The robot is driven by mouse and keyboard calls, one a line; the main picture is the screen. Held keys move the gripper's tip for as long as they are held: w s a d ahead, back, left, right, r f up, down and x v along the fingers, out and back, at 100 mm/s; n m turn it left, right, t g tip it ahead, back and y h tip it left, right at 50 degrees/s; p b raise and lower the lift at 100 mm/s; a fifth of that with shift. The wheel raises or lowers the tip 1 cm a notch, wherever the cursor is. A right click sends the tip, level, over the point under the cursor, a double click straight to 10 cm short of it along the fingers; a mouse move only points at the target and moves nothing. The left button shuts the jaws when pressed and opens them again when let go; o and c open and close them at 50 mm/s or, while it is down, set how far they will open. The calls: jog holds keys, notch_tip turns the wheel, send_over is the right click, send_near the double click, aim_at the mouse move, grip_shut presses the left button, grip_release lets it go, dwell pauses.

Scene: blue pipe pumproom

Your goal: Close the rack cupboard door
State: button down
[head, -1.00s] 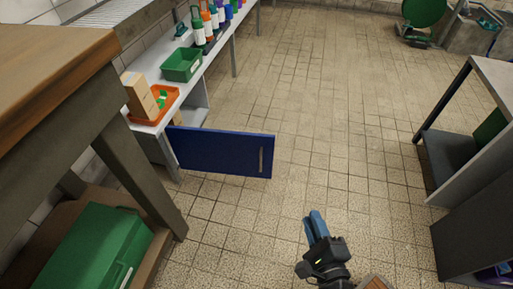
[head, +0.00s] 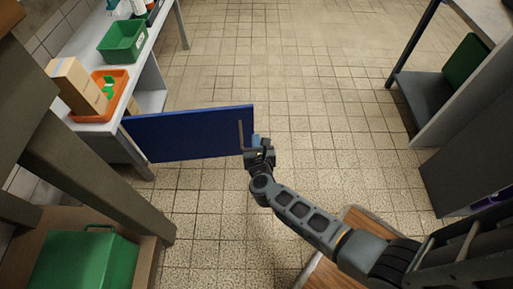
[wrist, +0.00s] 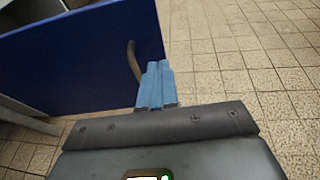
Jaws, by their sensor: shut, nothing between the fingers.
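The rack cupboard door (head: 188,133) is a dark blue panel standing open, sticking out to the right from the white rack (head: 110,128) at the left. It has a vertical bar handle (head: 240,134) near its free right edge. In the wrist view the door (wrist: 75,60) fills the upper left, with its curved handle (wrist: 133,60) just left of the fingertips. My gripper (head: 257,141) has blue fingers, shut and empty, at the door's free edge beside the handle. The fingers also show in the wrist view (wrist: 157,85). I cannot tell whether they touch the door.
An orange tray (head: 113,112), a cardboard box (head: 75,85) and a green bin (head: 122,41) sit on the rack top. A wooden table (head: 85,175) with a green case (head: 85,260) below stands near left. Grey shelving (head: 425,100) stands right; the middle floor is clear.

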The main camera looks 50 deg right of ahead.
aim_at(253, 119)
jog(key=x, duration=0.2)
jog(key=b+x, duration=0.1)
jog(key=x, duration=0.4)
jog(key=shift+d+r+b, duration=0.15)
jog(key=shift+r+b, duration=0.15)
jog(key=shift+b, duration=0.05)
jog(key=shift+w+d, duration=0.35)
jog(key=shift+w, duration=0.1)
jog(key=shift+r, duration=0.1)
